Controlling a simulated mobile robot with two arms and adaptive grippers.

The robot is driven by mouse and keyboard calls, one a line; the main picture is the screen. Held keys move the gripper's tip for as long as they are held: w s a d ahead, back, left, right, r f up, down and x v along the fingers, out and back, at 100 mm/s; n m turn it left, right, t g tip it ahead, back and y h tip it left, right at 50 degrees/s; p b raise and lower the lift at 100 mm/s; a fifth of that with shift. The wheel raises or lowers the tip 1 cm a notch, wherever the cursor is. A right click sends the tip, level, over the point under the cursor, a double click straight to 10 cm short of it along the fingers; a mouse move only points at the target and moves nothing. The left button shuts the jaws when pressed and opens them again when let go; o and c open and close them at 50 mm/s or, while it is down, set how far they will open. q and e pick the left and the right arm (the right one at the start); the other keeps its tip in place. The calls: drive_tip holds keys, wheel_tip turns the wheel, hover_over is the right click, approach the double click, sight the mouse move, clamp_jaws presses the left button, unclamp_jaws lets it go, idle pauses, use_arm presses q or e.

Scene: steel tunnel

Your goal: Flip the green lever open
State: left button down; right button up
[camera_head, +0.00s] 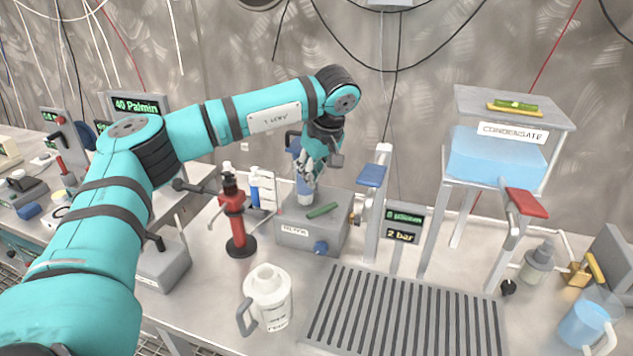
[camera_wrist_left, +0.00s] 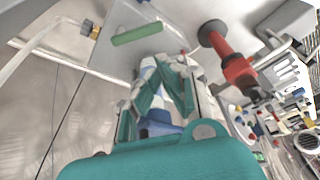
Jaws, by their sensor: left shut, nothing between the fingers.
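A green lever (camera_head: 321,210) lies on the top of a grey box (camera_head: 298,232) with a white label and a blue knob on its front. In the left wrist view the green lever (camera_wrist_left: 137,34) shows at the upper left, beyond the fingers and apart from them. My left gripper (camera_head: 306,176) is above the back of the box, behind and left of the lever, pointing down. Its fingers (camera_wrist_left: 168,85) are shut and empty. My right gripper is out of view.
A red stand (camera_head: 236,215) is left of the box. A white jug (camera_head: 268,296) stands in front, and a slatted grey rack (camera_head: 405,320) lies at front right. A post with a blue flap (camera_head: 371,175) rises right of the box. The condensate tank (camera_head: 495,158) is farther right.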

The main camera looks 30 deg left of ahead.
use_arm(q)
drive_tip(key=x, duration=0.4)
drive_tip(key=p+x, duration=0.1)
drive_tip(key=x, duration=0.1)
drive_tip(key=shift+s+a, duration=0.1)
drive_tip(key=shift+s, duration=0.25)
drive_tip(key=shift+x, duration=1.5)
drive_tip(key=shift+w, duration=0.15)
drive_tip(key=shift+d+n, duration=0.2)
drive_tip(key=shift+n, duration=0.1)
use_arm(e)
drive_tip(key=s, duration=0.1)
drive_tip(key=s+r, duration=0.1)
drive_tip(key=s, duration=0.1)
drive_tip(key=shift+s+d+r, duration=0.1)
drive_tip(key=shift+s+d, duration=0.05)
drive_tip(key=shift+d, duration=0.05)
